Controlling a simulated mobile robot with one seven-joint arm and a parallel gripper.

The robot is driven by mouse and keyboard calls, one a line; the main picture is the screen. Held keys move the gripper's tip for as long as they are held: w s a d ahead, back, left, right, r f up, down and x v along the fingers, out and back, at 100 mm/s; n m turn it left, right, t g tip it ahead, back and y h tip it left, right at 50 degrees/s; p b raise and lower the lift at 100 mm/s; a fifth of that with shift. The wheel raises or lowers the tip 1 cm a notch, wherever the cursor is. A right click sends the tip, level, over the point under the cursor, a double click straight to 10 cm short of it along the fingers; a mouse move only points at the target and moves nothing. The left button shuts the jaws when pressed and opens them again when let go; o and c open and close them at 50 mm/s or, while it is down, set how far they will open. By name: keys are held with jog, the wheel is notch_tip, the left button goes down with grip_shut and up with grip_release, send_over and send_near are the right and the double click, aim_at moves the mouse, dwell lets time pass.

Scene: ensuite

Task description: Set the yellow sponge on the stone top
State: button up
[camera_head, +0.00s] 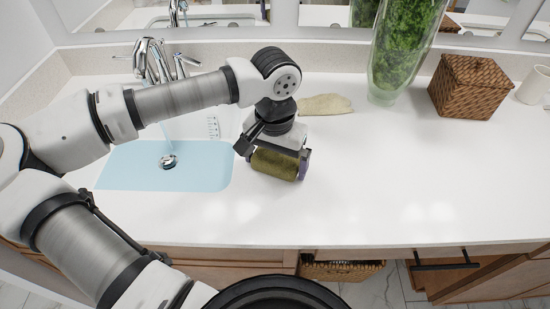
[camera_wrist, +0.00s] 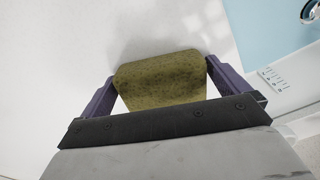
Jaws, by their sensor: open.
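The yellow sponge (camera_head: 274,164), a dull olive-yellow rounded block, is at the white stone top (camera_head: 390,190) just right of the sink. It appears to rest on the top, though its underside is hidden. My gripper (camera_head: 276,160) points down over it, open, with one finger at each end of the sponge. In the wrist view the sponge (camera_wrist: 165,78) lies between the purple fingers of my gripper (camera_wrist: 163,82). The right finger is very close to the sponge's end; whether it touches is unclear.
The blue-looking sink basin (camera_head: 125,168) and chrome faucet (camera_head: 150,60) are at left. The stone top to the right is clear.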

aim_at(275, 159)
notch_tip(275, 159, up, 12)
jog(key=b, duration=0.1)
jog(key=shift+r, duration=0.15)
dwell(0.5)
